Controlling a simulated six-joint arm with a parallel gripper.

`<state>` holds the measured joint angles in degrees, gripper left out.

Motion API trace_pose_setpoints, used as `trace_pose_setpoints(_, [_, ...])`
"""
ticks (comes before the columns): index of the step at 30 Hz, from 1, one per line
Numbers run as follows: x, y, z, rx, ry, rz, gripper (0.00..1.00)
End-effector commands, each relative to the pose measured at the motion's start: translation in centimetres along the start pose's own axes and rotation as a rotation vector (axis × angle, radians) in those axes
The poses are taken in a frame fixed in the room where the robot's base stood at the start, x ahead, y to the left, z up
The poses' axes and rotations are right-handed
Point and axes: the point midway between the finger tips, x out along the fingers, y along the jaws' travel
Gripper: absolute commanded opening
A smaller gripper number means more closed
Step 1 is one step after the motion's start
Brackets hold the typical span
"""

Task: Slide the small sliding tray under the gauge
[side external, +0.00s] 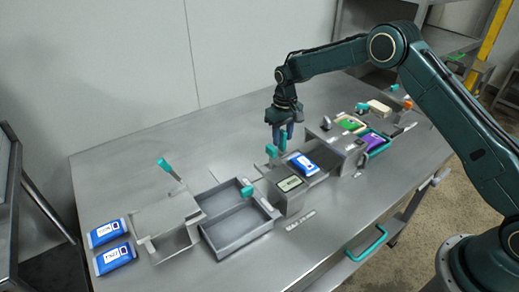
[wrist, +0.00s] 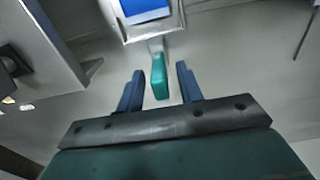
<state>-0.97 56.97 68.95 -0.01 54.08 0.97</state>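A small grey tray carries a blue and white pouch (side external: 303,163), also in the wrist view (wrist: 146,9). The tray's pale rim (wrist: 150,34) shows at the top of the wrist view. A teal handle (wrist: 159,77) sticks out from it toward my gripper (wrist: 160,88). The gripper is open, with a finger on each side of the handle and a gap on both sides. In the side view my gripper (side external: 283,140) points down behind the tray. A grey housing with a labelled plate (side external: 290,183) stands beside the pouch; I cannot tell whether it is the gauge.
An open grey bin (side external: 240,225) and a raised stand with a teal lever (side external: 170,168) are to the left. Two blue pouches (side external: 110,245) lie at the far left. A grey block (side external: 335,138) and green and purple packs (side external: 375,142) are to the right.

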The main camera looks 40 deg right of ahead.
Motion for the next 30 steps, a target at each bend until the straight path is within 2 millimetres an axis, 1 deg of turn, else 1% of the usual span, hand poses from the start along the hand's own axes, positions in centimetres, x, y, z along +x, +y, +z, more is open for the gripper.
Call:
trace_pose_setpoints(4, [0.7, 0.0, 0.0, 0.000, -0.001, 0.000, 0.36])
trace_pose_setpoints(12, [0.7, 0.0, 0.0, 0.000, -0.001, 0.000, 0.36])
trace_pose_setpoints(13, [0.7, 0.0, 0.0, 0.000, -0.001, 0.000, 0.32])
trace_pose_setpoints(14, [0.7, 0.0, 0.0, 0.000, 0.000, 0.000, 0.27])
trace_pose_setpoints(15, [0.7, 0.0, 0.0, 0.000, 0.000, 0.000, 0.19])
trace_pose_setpoints(18, [0.7, 0.0, 0.0, 0.000, 0.000, 0.000, 0.00])
trace_pose_setpoints(26, [0.7, -0.2, 0.0, -0.001, 0.000, 0.000, 0.00])
trace_pose_setpoints(29, [0.7, -1.2, 0.0, -0.002, 0.000, 0.000, 0.00])
trace_pose_setpoints(30, [0.7, -1.9, -0.1, -0.003, 0.001, 0.000, 0.00])
